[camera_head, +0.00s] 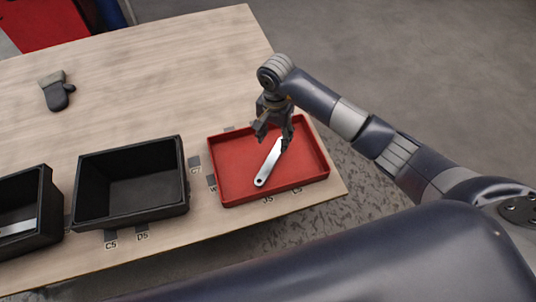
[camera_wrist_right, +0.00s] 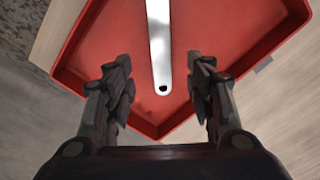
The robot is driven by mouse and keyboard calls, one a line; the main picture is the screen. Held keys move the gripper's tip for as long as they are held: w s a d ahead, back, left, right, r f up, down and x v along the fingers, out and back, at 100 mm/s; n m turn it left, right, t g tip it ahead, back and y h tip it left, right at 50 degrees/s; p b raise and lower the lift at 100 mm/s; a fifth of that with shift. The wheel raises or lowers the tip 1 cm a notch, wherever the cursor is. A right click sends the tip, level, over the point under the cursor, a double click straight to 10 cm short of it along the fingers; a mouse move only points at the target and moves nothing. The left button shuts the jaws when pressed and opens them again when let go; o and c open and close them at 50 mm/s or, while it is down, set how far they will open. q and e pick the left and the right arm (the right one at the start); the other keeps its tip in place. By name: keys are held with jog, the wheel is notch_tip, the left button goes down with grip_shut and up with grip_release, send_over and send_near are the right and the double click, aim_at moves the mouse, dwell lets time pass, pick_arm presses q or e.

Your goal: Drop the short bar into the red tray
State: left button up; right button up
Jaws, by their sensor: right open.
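The short bar (camera_head: 268,164) is a flat silver metal strip with a hole at its end. It lies in the red tray (camera_head: 230,191), slanting across the floor of the tray. My right gripper (camera_head: 273,133) is over the tray, near the bar's far end. In the right wrist view the bar (camera_wrist_right: 159,45) runs between the two open fingers (camera_wrist_right: 160,85) without touching either, its holed end toward the gripper. The red tray also fills much of that view (camera_wrist_right: 225,40). My left gripper is not in view.
A black bin (camera_head: 184,195) stands left of the red tray. Another black bin (camera_head: 50,215) at the left edge holds a metal bar (camera_head: 17,227). The table's middle and back (camera_head: 165,70) are clear.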

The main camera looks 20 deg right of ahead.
notch_tip(320, 180, up, 12)
dwell(0.6)
